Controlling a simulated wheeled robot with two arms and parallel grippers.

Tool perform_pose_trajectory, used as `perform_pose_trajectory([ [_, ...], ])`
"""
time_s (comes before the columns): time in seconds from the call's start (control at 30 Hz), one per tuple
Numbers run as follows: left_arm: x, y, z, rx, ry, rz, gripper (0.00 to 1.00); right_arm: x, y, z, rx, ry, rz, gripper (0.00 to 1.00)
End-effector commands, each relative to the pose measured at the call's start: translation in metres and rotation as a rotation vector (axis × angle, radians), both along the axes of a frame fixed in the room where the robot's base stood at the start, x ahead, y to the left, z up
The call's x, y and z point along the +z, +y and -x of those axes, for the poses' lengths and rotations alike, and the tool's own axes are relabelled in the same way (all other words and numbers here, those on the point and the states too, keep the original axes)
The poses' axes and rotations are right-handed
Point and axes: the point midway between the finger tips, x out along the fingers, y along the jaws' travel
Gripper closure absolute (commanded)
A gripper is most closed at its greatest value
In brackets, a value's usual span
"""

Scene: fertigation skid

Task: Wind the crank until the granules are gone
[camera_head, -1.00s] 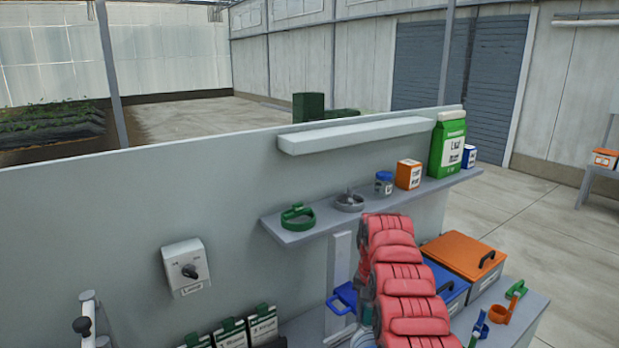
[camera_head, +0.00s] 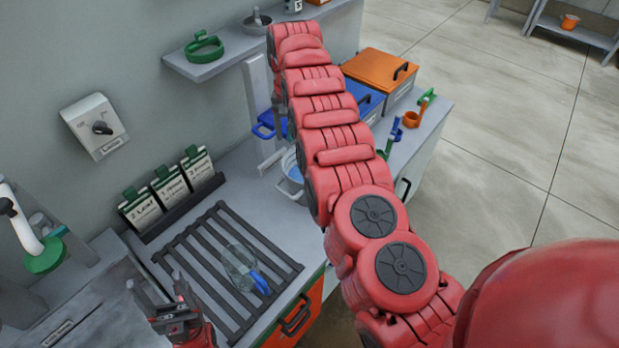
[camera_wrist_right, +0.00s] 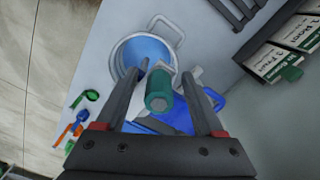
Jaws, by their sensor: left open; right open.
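In the right wrist view a dark green cylindrical grip (camera_wrist_right: 158,92), which looks like the crank's knob, lies between the two fingers of my right gripper (camera_wrist_right: 167,68). The fingers are open and stand apart on either side of it. A round pale bucket (camera_wrist_right: 118,62) with a blue inside is beyond them. In the head view my right arm covers the crank and right gripper, and only part of the bucket (camera_head: 287,188) shows. My left gripper (camera_head: 156,284) is open and empty, at the lower left near the black rack. I cannot make out any granules.
A clear jug with a blue handle (camera_head: 240,268) is on the black slatted rack (camera_head: 190,262). Labelled pouches (camera_head: 172,185) stand by the wall. A shelf (camera_head: 225,62) holds a green ring (camera_head: 204,47). Orange-lidded (camera_head: 380,66) and blue boxes and small scoops (camera_head: 412,117) lie right.

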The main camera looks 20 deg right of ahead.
Motion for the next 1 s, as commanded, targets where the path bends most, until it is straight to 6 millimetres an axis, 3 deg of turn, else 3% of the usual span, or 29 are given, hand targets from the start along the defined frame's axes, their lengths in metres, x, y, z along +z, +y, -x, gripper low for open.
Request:
perform_pose_trajectory([
  [0.3,0.011,0.0,0.0,0.0,0.0,0.0,0.3,0.027,0.0,-0.001,0.0,-0.004,0.0,0.3],
  [0.7,0.042,0.0,0.0,0.0,0.0,0.0,0.3,0.071,-0.001,-0.001,-0.001,-0.002,0.0,0.3],
  [1.0,0.041,0.0,0.0,0.0,0.0,0.0,0.3,0.07,0.0,0.0,0.0,-0.001,0.0,0.3],
])
